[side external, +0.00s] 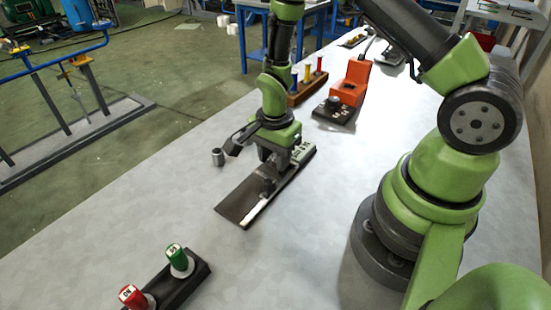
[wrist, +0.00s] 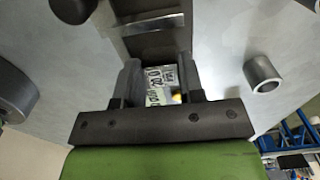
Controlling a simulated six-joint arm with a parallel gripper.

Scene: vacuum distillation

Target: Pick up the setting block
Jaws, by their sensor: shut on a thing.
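My gripper (side external: 268,182) points down over a dark flat plate with a pale strip along its edge (side external: 238,208). In the wrist view, the two fingers of my gripper (wrist: 160,72) stand on either side of a small piece with white, lettered faces, which I take as the setting block (wrist: 160,86). The fingers are shut on it. Most of the block is hidden by the fingers and the gripper's palm. In the side view I cannot make out the block apart from the gripper, nor whether it touches the plate.
A small grey cylinder (side external: 218,157) stands left of the plate; it also shows in the wrist view (wrist: 262,74). A dark base with green (side external: 178,257) and red (side external: 133,296) knobs is in front. An orange device (side external: 351,84) stands behind.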

